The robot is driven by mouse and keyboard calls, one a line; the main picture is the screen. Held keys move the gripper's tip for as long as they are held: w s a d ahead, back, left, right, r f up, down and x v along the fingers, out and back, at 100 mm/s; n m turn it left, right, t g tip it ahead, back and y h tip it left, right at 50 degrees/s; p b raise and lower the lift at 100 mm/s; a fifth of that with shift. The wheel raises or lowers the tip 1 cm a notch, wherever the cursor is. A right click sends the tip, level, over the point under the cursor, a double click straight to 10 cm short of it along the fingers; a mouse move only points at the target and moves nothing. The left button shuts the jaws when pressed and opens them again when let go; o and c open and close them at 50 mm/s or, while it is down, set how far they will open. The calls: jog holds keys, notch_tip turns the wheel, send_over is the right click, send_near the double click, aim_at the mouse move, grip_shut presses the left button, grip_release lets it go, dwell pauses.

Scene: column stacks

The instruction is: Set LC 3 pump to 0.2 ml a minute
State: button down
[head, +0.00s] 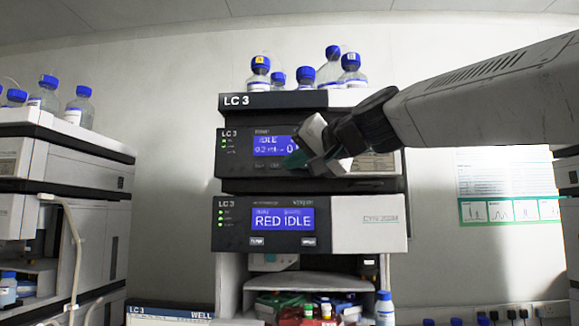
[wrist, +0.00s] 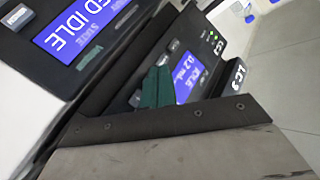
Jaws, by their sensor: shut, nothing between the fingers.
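The LC 3 pump (head: 238,163) is the dark-fronted module in the upper part of the middle stack.
Below the pump is another LC 3 module (head: 230,238) with a display reading RED IDLE. Blue-capped bottles (head: 305,78) stand on top of the stack. Another stack (head: 50,165) stands at the left. Bare wall shows between the stacks.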

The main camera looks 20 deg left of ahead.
jog(key=s, duration=0.2)
jog(key=s+d, duration=0.1)
jog(key=s, duration=0.2)
dwell(0.4)
dwell(0.5)
